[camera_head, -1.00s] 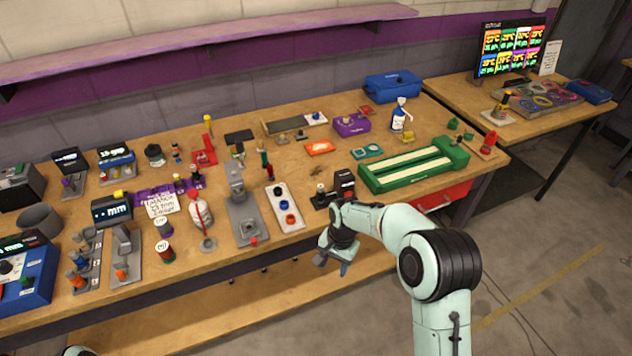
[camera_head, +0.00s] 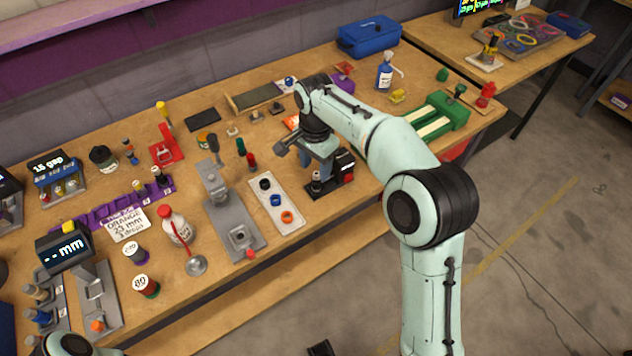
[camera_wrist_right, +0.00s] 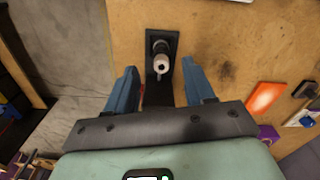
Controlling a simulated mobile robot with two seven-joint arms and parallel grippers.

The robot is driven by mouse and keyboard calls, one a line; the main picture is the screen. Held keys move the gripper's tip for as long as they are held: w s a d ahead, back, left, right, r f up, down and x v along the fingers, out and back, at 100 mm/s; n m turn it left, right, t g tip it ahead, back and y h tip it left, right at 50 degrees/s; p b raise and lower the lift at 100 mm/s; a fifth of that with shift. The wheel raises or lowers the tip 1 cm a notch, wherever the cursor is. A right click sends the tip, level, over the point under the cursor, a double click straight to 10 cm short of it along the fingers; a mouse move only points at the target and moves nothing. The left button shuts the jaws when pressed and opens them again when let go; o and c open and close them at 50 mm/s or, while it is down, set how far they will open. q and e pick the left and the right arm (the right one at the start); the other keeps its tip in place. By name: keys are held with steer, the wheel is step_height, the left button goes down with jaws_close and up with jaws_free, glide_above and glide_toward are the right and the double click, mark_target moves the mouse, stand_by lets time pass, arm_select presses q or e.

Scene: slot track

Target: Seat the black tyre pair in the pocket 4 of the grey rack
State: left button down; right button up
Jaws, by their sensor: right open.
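My right gripper (camera_head: 318,168) is open over a small black stand (camera_head: 325,189) near the bench's front edge. In the right wrist view, its two blue fingers (camera_wrist_right: 160,82) are spread, one on each side of the stand, with a pale metal post (camera_wrist_right: 160,64) upright between and beyond the fingertips. Nothing is held. A black ring (camera_head: 265,184), possibly the black tyre pair, sits in a pale grey tray (camera_head: 294,226), possibly the rack, left of this gripper. A blue ring (camera_head: 275,200) and an orange ring (camera_head: 287,216) share the tray. Pocket numbers cannot be read. My left gripper is out of view.
A grey lever fixture (camera_head: 219,192) stands left of the tray. The green device (camera_head: 443,113) is behind my right arm. An orange block (camera_wrist_right: 266,98) lies right of the stand in the wrist view.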

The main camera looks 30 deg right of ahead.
mark_target(316, 173)
steer(key=shift+w+f, duration=0.1)
steer(key=shift+f, duration=0.7)
steer(key=f, duration=0.5)
steer(key=shift+d+b, duration=0.2)
steer(key=shift+b, duration=0.2)
jaws_close()
